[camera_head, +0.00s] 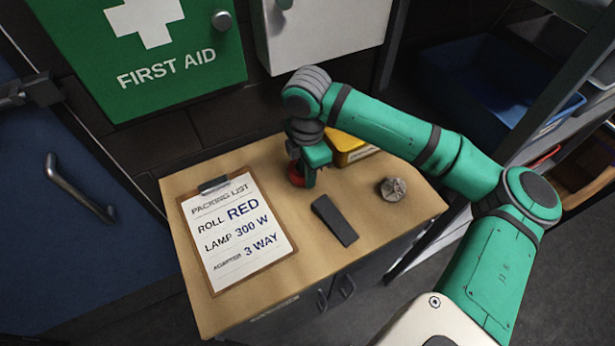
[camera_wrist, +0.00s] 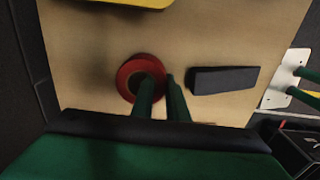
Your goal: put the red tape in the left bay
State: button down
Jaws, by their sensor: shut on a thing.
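The red tape (camera_head: 296,175) is a ring near the middle of the wooden bench top (camera_head: 262,161). My gripper (camera_head: 305,177) points down and is shut on the tape. In the wrist view, one finger goes into the ring of the tape (camera_wrist: 127,76) and the other is just outside its right side, so the ring's wall is between the fingertips (camera_wrist: 161,88). The tape lies flat at or close to the bench top; I cannot tell whether it touches. I cannot make out a left bay in either view.
A clipboard (camera_head: 240,228) with a packing list reading "ROLL RED" lies at left. A dark wedge (camera_head: 334,220) is just right of the tape, a crumpled grey ball (camera_head: 393,189) farther right. A yellow box (camera_head: 350,148) stands behind. Shelving with a blue bin (camera_head: 490,80) is at right.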

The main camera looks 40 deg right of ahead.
jog(key=shift+f, duration=0.75)
jog(key=shift+f, duration=0.1)
jog(key=shift+f, duration=0.1)
jog(key=c, duration=1.7)
grip_release()
jog(key=shift+c, duration=0.2)
